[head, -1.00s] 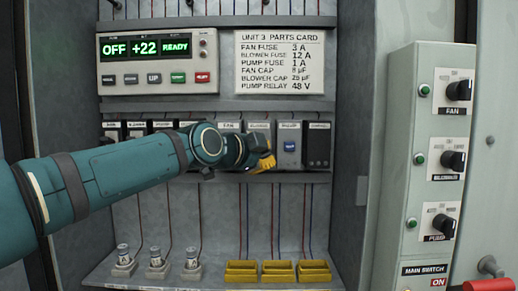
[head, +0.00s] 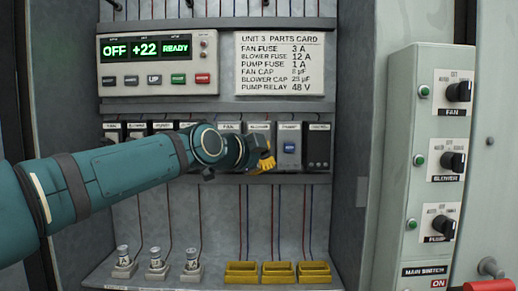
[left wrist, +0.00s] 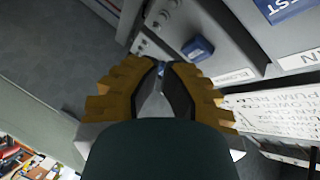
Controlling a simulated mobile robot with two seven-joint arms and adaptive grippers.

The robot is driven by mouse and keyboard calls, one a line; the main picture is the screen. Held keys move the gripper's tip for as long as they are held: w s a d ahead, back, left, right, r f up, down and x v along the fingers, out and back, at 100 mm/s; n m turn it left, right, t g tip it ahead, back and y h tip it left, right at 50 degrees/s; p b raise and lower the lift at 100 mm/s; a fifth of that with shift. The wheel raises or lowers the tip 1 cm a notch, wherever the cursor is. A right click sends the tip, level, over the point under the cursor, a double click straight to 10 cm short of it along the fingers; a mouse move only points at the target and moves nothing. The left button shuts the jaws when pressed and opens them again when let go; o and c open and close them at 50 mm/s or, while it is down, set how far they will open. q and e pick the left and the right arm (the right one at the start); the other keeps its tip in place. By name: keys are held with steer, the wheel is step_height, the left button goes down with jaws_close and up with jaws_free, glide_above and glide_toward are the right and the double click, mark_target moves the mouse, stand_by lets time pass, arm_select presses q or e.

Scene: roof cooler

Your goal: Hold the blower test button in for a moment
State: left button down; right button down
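My left gripper (head: 267,163) is in front of the row of modules, at the lower part of the module labelled BLOWER (head: 259,127). It hides most of that module's face, so any button there is covered in the head view. In the left wrist view the yellow fingers (left wrist: 162,66) are drawn together at the tips, with nothing clearly held between them. A blue button (left wrist: 197,48) shows just beyond the right finger, and a larger blue face marked TEST (left wrist: 285,10) is at the top right. I cannot tell whether the tips touch a button. My right gripper is not in view.
A module with a blue button (head: 290,147) is right of the gripper. The display panel (head: 158,62) reads OFF, +22, READY. A switch box (head: 405,200) with FAN, BLOWER and PUMP knobs stands at right. Yellow trays (head: 241,278) and small capped parts are below.

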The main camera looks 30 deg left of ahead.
arm_select(q)
steer(key=shift+w, duration=0.15)
stand_by(0.4)
steer(key=shift+w+a+b, duration=0.2)
steer(key=shift+w+b, duration=0.05)
steer(key=shift+b, duration=0.1)
